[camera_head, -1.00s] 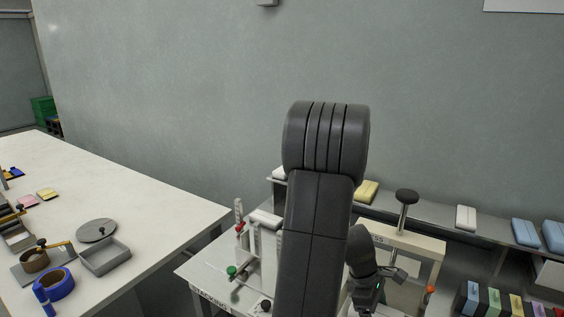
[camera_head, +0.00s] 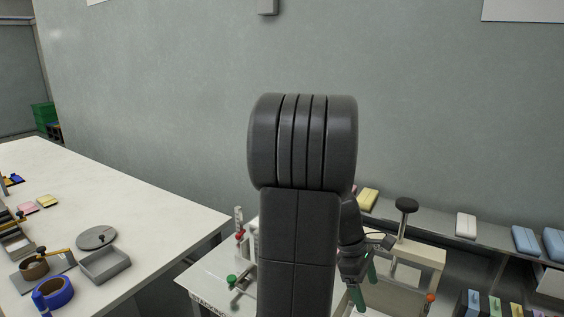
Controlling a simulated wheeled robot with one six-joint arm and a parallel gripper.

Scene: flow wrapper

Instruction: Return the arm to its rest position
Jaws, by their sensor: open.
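My arm (camera_head: 298,220) rises through the middle of the head view, with its large dark joint on top and its thick link hanging below. My gripper (camera_head: 366,294) shows to the right of that link, with two green fingers pointing down and spread apart. It is open, and nothing shows between the fingers. It hangs in front of the grey machine area. My arm hides part of the machine and the bench behind it.
A white table (camera_head: 150,215) on the left carries a blue tape roll (camera_head: 53,292), a grey tray (camera_head: 104,265) and a round grey lid (camera_head: 96,238). A black-topped post (camera_head: 406,206) stands right of my gripper. Behind it, a shelf (camera_head: 440,224) holds white, yellow and blue packs.

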